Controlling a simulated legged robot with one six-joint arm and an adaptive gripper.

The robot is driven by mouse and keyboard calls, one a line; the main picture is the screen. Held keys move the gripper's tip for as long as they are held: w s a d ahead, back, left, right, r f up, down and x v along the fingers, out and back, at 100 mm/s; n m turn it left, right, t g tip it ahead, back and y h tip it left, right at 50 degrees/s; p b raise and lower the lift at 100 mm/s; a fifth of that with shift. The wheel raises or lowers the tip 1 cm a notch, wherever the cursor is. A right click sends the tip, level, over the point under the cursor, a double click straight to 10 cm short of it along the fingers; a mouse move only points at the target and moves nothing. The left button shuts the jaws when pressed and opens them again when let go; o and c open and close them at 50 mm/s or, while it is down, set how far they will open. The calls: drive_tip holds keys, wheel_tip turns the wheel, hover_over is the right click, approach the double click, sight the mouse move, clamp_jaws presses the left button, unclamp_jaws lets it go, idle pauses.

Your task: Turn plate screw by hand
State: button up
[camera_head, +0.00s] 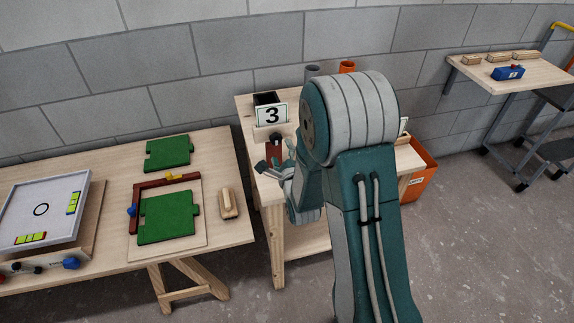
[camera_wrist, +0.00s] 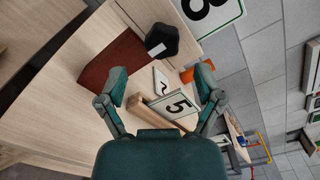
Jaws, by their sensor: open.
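A dark red plate (camera_wrist: 110,68) lies on the wooden bench in the wrist view, with a black faceted knob (camera_wrist: 162,40), apparently the plate screw, at its edge. In the head view the knob (camera_head: 277,138) and the red plate (camera_head: 274,153) show small below the number 3 sign. My gripper (camera_wrist: 162,84) is open and empty, its two fingers spread wide. The knob appears beyond the fingertips, between them in the picture, and apart from them. In the head view my gripper (camera_head: 276,166) is just in front of the plate, and my arm hides the bench's right part.
The number 3 sign (camera_head: 272,115) stands behind the plate. A number 5 card (camera_wrist: 174,106) and a wooden block show between the fingers in the wrist view. A table (camera_head: 225,190) with green panels stands left. An orange bin (camera_head: 424,168) is right of my arm.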

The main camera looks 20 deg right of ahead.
drive_tip(key=s, duration=0.7)
idle(0.3)
drive_tip(key=s+r+n+g, duration=0.55)
drive_tip(key=r+n, duration=0.45)
drive_tip(key=n, duration=0.3)
drive_tip(key=s+r+n+g, duration=0.2)
drive_tip(key=s+n, duration=0.4)
drive_tip(key=s, duration=0.3)
drive_tip(key=s+r+n+g, duration=0.3)
drive_tip(key=s+n+g, duration=0.2)
drive_tip(key=s, duration=0.4)
drive_tip(key=shift+s+a+r+n, duration=0.25)
drive_tip(key=shift+s+n, duration=0.15)
